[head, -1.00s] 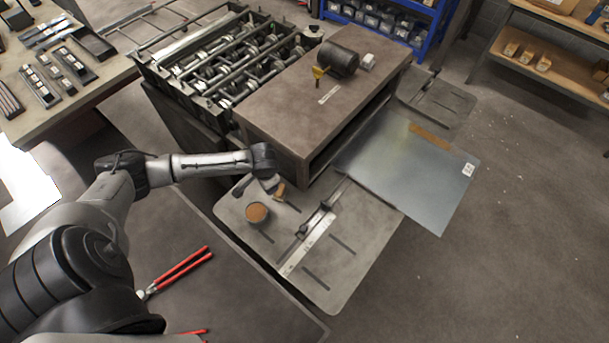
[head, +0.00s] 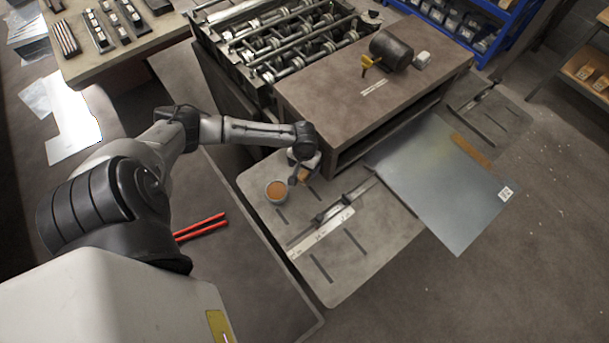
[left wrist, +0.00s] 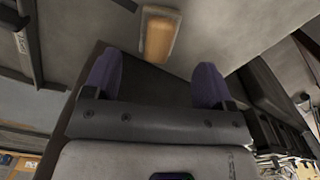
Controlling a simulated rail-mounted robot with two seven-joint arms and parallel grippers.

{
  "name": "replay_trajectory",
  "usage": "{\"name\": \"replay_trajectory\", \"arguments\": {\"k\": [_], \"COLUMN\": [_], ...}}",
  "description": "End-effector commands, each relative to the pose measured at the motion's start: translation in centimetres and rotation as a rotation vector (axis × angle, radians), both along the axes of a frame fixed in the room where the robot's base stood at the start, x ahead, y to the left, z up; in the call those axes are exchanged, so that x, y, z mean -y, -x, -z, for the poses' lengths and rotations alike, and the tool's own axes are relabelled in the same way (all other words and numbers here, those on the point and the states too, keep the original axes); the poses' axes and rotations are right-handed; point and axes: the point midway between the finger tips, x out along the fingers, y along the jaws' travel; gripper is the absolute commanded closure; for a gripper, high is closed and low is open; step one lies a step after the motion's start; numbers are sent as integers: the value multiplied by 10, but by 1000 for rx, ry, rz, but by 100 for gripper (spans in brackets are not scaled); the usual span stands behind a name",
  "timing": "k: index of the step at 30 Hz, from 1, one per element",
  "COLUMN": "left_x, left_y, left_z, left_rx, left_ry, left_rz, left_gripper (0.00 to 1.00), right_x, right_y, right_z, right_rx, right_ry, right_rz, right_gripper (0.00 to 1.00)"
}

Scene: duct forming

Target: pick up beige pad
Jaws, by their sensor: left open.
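The beige pad (left wrist: 158,38) shows in the left wrist view as a small tan block with a paler rim, lying on the grey surface. My right gripper is in neither view.
The machine's brown top (head: 330,85) rises behind the gripper. A metal sheet (head: 440,185) lies to the right. A red-handled tool (head: 200,228) lies on the left.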

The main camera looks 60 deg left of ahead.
Motion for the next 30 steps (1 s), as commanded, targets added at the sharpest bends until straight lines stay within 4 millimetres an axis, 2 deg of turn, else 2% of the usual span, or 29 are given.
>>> {"name": "replay_trajectory", "arguments": {"k": [12, 17, 24, 30], "left_x": [2, 2, 2, 2], "left_y": [0, 0, 0, 0], "left_z": [48, 57, 58, 58], "left_rx": [-1, 0, 1, 1], "left_ry": [1, -1, -1, -1], "left_rz": [1, 4, 4, 4], "left_gripper": [22, 22, 22, 41], "right_x": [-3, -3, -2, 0], "right_y": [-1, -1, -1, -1], "right_z": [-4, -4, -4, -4], "right_rx": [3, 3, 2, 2], "right_ry": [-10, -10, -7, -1], "right_rz": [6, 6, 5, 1], "right_gripper": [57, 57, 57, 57]}}
